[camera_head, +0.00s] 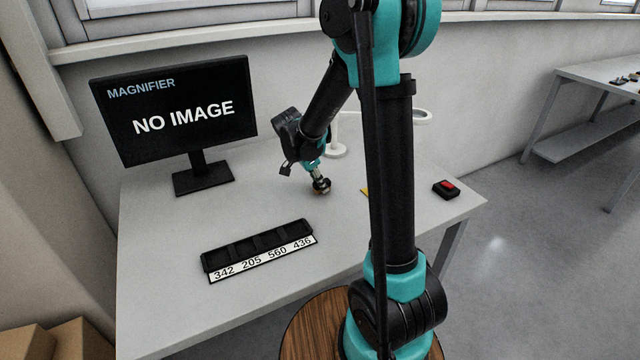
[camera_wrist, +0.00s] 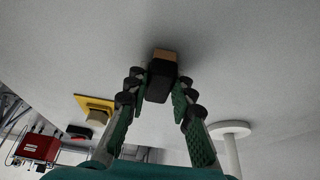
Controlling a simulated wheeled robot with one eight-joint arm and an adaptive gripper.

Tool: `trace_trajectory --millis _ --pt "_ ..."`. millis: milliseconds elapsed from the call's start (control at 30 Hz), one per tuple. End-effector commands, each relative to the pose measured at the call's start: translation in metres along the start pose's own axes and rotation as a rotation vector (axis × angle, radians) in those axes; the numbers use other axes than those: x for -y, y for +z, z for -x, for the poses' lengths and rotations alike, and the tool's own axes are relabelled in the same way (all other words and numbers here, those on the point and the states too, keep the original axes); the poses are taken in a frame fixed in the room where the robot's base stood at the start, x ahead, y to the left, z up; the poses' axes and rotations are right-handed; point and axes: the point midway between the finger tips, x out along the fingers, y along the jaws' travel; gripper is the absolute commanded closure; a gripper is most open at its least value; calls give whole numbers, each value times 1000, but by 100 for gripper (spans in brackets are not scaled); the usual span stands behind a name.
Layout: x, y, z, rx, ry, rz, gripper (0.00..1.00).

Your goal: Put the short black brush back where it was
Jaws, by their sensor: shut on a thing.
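My gripper (camera_head: 320,184) is over the grey table in the head view, its fingers pointing down. In the wrist view my gripper (camera_wrist: 160,98) is shut on the short black brush (camera_wrist: 160,80), a small black block with a tan end. The brush is small and mostly hidden by the fingers in the head view. I cannot tell whether it touches the table. A yellow pad (camera_wrist: 80,99) with a pale block on it lies to the left in the wrist view; the yellow pad (camera_head: 365,191) is mostly hidden behind my arm in the head view.
A black rack (camera_head: 258,250) with a number strip lies at the table's front. A "NO IMAGE" monitor (camera_head: 185,110) stands at back left. A white lamp base (camera_head: 337,150) is behind my gripper. A black box with a red top (camera_head: 446,189) sits near the right edge.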

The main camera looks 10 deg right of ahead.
Motion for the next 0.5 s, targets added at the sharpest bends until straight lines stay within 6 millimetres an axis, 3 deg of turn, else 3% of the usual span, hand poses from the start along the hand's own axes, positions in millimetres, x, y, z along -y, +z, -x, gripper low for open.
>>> trace_trajectory --millis 367,400,500 --pt "0 1 -3 0 0 0 100" --pt "0 1 -3 0 0 0 72" --pt "0 1 -3 0 0 0 60"
